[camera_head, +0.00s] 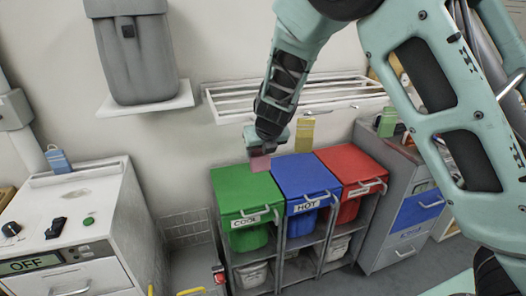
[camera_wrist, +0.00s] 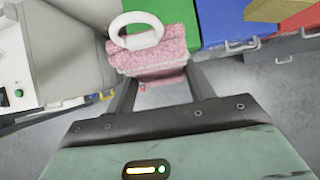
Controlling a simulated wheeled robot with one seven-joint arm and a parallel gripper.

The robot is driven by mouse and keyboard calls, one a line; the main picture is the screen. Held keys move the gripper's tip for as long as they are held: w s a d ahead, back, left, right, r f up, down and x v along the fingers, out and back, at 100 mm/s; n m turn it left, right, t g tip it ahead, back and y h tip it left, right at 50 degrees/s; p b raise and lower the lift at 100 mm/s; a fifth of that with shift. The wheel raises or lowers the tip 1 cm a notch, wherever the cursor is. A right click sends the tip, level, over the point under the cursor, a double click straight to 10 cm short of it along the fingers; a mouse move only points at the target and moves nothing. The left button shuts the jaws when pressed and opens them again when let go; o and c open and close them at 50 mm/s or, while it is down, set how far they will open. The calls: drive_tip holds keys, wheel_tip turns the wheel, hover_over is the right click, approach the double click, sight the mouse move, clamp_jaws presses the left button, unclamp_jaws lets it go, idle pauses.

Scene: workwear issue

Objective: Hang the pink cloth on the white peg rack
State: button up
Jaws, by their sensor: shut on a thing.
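The pink cloth (camera_head: 260,163) hangs just below my gripper (camera_head: 267,147) in the head view, above the green bin lid. In the wrist view the pink cloth (camera_wrist: 153,58) is bunched between the fingertips, with a white ring (camera_wrist: 140,31) at its far side. My gripper is shut on the cloth; the exact contact is partly hidden. The white rack (camera_head: 226,107) with long rails is on the wall behind and above my gripper. My arm covers part of it, and individual pegs cannot be made out.
A yellow cloth (camera_head: 304,134) hangs below the rack, right of my gripper. Green (camera_head: 240,188), blue (camera_head: 303,176) and red (camera_head: 350,166) lidded bins stand below. A white machine (camera_head: 75,210) stands left, and a grey container (camera_head: 138,60) sits on a wall shelf.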

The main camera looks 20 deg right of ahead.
drive_tip(key=shift+w+f, duration=0.1)
drive_tip(key=shift+w, duration=1.4)
drive_tip(key=shift+w+f+p, duration=0.25)
drive_tip(key=shift+w+p, duration=0.4)
drive_tip(key=o, duration=1.1)
drive_tip(key=shift+o, duration=0.2)
